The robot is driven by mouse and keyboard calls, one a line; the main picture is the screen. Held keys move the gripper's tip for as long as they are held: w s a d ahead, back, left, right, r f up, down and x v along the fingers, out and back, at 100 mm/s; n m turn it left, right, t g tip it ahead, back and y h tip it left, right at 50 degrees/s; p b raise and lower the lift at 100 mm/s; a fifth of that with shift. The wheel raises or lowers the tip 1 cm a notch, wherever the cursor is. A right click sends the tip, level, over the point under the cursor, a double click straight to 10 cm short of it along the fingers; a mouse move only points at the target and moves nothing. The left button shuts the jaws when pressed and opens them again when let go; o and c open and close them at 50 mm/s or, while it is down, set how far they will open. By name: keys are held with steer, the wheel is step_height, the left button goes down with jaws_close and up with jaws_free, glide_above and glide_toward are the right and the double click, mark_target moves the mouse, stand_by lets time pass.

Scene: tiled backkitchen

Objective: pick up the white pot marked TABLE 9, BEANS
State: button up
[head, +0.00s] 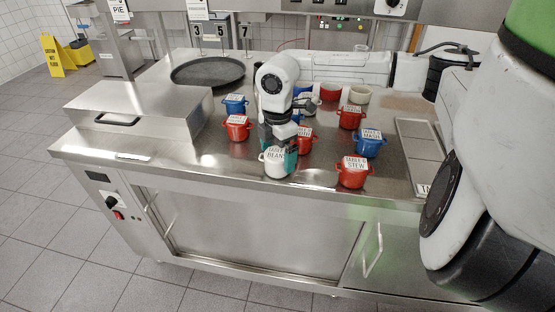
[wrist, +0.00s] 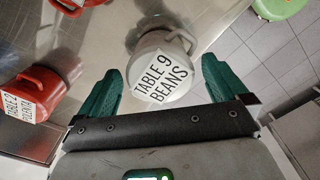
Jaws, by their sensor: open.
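The white pot marked TABLE 9, BEANS (head: 275,165) stands near the front edge of the steel counter. In the wrist view the white pot (wrist: 166,52) shows with its label readable, between and slightly ahead of the fingers. My gripper (head: 278,148) is over the white pot from above, with one green finger on each side. In the wrist view my gripper (wrist: 161,78) is open, with visible gaps beside the pot. I cannot tell how low the fingertips are against the pot's wall.
Red pots stand to the left (head: 237,132), behind, and front right (head: 353,177). Blue pots stand at left (head: 235,105) and right (head: 369,148). A red pot marked TABLE 2 (wrist: 38,92) shows left in the wrist view. The steel counter (head: 215,166) is clear front left.

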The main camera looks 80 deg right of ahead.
steer(key=shift+f, duration=0.6)
steer(key=shift+c, duration=0.5)
steer(key=c, duration=1.1)
steer(key=shift+r, duration=0.1)
steer(key=shift+c, duration=0.2)
